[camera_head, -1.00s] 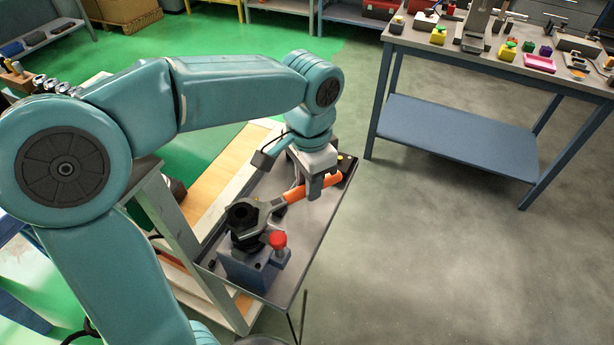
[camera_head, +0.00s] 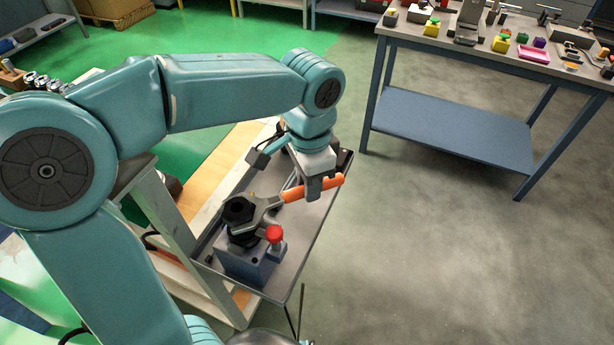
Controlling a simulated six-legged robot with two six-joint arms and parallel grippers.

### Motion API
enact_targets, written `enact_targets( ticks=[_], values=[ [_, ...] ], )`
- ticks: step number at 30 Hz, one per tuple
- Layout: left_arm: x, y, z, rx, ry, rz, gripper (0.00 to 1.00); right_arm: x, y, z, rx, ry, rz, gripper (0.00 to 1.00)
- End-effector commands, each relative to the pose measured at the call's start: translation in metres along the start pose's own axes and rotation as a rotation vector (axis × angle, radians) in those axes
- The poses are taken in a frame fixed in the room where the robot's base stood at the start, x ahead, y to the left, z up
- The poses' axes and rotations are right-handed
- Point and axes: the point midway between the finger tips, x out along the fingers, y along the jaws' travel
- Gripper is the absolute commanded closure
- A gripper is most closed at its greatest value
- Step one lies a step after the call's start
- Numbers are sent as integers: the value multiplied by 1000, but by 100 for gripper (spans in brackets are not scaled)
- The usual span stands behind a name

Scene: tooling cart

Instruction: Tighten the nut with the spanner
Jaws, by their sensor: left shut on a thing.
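The spanner (camera_head: 264,204) has a grey metal head and an orange handle. Its head is at the dark nut (camera_head: 239,210), which sits on top of a grey-blue block (camera_head: 244,262) on the cart's tray. I cannot tell how fully the jaw seats around the nut. My left gripper (camera_head: 316,192) points down and is shut on the spanner's orange handle, whose end sticks out to the right. My right gripper is not in view.
The grey tray (camera_head: 301,232) has a raised rim and some bare room. A workbench (camera_head: 450,128) with tools and coloured parts stands at the back right. Grey floor lies clear to the right.

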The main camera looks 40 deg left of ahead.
Motion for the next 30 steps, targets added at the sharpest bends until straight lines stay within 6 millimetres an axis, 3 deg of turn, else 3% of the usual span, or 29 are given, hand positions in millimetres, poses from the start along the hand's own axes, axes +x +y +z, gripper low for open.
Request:
enact_targets(
  ticks=[30],
  values=[
    [0, 14, 1, 110, 0, 0, 100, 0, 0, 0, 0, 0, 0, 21]
  ],
)
